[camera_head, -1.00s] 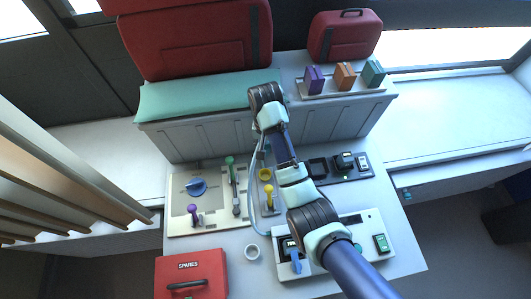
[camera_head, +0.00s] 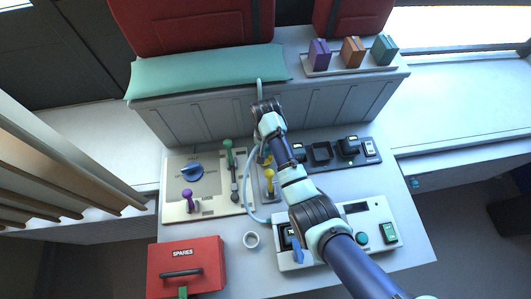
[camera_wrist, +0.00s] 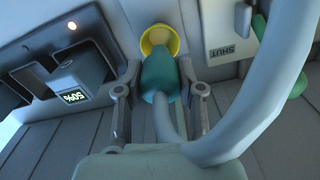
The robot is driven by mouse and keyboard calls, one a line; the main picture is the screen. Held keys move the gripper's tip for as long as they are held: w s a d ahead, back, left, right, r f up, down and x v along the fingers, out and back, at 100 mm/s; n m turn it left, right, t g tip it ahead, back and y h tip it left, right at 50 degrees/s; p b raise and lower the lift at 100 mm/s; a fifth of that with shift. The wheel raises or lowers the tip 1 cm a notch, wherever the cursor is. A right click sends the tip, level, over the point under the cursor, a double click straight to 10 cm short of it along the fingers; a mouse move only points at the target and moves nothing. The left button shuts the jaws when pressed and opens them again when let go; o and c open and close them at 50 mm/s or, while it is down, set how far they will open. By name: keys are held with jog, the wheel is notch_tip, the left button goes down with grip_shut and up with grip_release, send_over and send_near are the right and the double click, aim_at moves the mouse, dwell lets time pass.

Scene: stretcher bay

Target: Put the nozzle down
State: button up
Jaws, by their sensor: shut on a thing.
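The teal nozzle (camera_wrist: 160,78) is between the two fingers of my gripper (camera_wrist: 158,72) in the wrist view, and a pale hose (camera_wrist: 240,110) runs from it. Its front end points at a yellow round cup (camera_wrist: 160,40) and overlaps the cup's mouth in that view. I cannot tell how deep it sits or whether it touches.
A panel (camera_head: 205,208) with blue, purple and green handles lies to the left. A dark strip (camera_head: 372,150) of black modules lies to the right. A red spares case (camera_head: 205,255), a small white cup (camera_head: 251,240) and a white control box (camera_head: 375,215) are in front.

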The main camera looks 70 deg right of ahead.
jog(key=shift+f+b, duration=0.3)
jog(key=shift+f, duration=1.8)
jog(key=shift+f, duration=0.1)
jog(key=shift+f, duration=0.25)
jog(key=o, duration=1.2)
notch_tip(320, 180, up, 13)
jog(key=shift+f+p, duration=0.15)
jog(key=shift+p, duration=0.45)
